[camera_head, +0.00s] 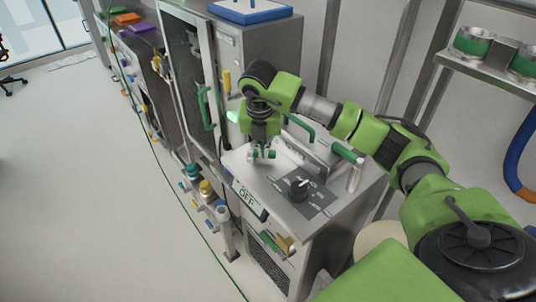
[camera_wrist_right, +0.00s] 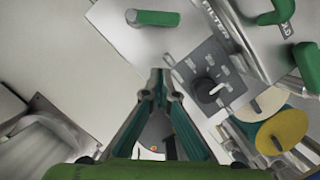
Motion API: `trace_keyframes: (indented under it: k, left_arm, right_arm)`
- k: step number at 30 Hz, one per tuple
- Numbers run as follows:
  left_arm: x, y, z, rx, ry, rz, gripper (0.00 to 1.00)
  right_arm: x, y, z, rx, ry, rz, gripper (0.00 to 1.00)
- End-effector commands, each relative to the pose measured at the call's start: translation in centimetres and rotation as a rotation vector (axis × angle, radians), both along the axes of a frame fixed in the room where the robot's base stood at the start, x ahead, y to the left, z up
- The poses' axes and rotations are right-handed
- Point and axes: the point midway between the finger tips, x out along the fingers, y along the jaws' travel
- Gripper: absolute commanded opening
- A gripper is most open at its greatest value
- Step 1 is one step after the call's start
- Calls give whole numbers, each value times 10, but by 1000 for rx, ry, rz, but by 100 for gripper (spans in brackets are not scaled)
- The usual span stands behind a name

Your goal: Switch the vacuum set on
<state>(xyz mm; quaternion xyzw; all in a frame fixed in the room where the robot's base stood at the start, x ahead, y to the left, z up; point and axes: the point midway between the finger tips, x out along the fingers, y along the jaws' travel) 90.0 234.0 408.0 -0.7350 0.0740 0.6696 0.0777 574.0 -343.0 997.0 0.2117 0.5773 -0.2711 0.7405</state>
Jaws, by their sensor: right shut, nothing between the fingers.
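The vacuum set (camera_head: 340,205) is a grey metal cabinet with a sloped top. A black rotary knob (camera_head: 300,187) with a white pointer sits on a dark panel on that top. A display (camera_head: 247,197) on its front edge reads OFF. The knob also shows in the right wrist view (camera_wrist_right: 209,90), right of the fingers. My right gripper (camera_head: 262,154) points down above the top, left of and behind the knob, apart from it. In the right wrist view its fingers (camera_wrist_right: 165,82) are closed together with nothing between them. My left gripper is not in view.
Green handles (camera_head: 346,152) stand on the cabinet top close to my right arm. A tall cabinet with a glass door (camera_head: 185,75) stands behind. Valves with coloured caps (camera_head: 206,188) stick out at the left. The floor (camera_head: 90,200) at the left is clear.

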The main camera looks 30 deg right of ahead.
Motion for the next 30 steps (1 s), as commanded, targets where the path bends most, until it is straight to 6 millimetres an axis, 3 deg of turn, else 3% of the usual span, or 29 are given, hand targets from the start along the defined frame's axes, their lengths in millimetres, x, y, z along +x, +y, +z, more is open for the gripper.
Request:
trace_keyframes:
  k: [12, 21, 30]
  left_arm:
    - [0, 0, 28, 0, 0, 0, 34]
    - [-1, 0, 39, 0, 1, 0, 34]
    - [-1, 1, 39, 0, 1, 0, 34]
  right_arm:
    - [16, -15, -82, 0, 4, 0, 0]
    - [42, -36, -80, 0, 1, 1, 0]
    - [46, -39, -81, 0, 1, 3, 0]
